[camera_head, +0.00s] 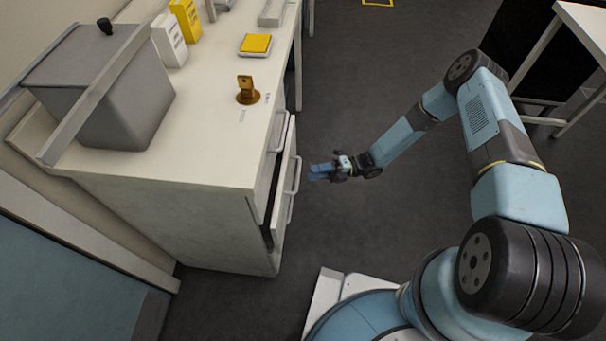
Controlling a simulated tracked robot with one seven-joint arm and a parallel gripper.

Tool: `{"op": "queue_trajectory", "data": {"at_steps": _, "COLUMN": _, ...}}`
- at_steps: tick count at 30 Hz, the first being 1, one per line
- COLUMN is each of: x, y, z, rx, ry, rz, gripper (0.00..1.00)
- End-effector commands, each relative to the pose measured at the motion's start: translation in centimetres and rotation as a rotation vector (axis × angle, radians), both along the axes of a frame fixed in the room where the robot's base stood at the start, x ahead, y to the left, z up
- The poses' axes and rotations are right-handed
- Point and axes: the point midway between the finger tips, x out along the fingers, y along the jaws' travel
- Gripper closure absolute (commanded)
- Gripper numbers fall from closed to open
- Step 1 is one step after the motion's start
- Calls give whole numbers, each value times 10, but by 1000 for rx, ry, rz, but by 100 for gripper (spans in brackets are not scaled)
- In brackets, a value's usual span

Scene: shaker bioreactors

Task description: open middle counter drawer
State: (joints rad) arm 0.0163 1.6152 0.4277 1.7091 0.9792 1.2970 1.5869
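The white counter (185,208) stands at the left with drawers on its right face. An upper drawer handle (280,132) shows near the countertop. Below it, a drawer front (284,200) with a pale bar handle (295,175) stands out from the cabinet, with a dark gap behind its edge. This looks like the middle drawer, partly open. The lower drawers are hidden from this angle. My gripper (319,172) is in the air just right of that handle, apparently apart from it.
On the countertop are a grey lidded box (115,95), a brass-coloured fixture (247,92), a yellow-topped block (256,44) and yellow and white cartons (186,20). A white table (585,25) stands at the upper right. The dark floor (350,85) right of the counter is clear.

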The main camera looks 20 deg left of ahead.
Motion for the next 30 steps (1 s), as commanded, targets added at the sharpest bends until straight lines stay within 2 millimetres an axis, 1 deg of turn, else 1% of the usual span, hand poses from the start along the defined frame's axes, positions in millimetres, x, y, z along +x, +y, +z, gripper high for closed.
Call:
{"op": "queue_trajectory", "data": {"at_steps": 1, "x": -5, "y": 8, "z": 2, "rx": 1, "ry": 2, "rz": 1, "gripper": 62}}
{"op": "queue_trajectory", "data": {"at_steps": 3, "x": -11, "y": 16, "z": 4, "rx": 0, "ry": 2, "rz": 0, "gripper": 62}}
{"op": "queue_trajectory", "data": {"at_steps": 9, "x": -23, "y": 35, "z": 8, "rx": 1, "ry": 1, "rz": 0, "gripper": 62}}
{"op": "queue_trajectory", "data": {"at_steps": 15, "x": -27, "y": 41, "z": 9, "rx": 0, "ry": 0, "rz": -1, "gripper": 62}}
{"op": "queue_trajectory", "data": {"at_steps": 22, "x": -27, "y": 41, "z": 9, "rx": 0, "ry": 0, "rz": -1, "gripper": 62}}
{"op": "queue_trajectory", "data": {"at_steps": 23, "x": -27, "y": 41, "z": 9, "rx": 0, "ry": 0, "rz": -1, "gripper": 64}}
{"op": "queue_trajectory", "data": {"at_steps": 30, "x": -27, "y": 41, "z": 9, "rx": 0, "ry": 0, "rz": -1, "gripper": 87}}
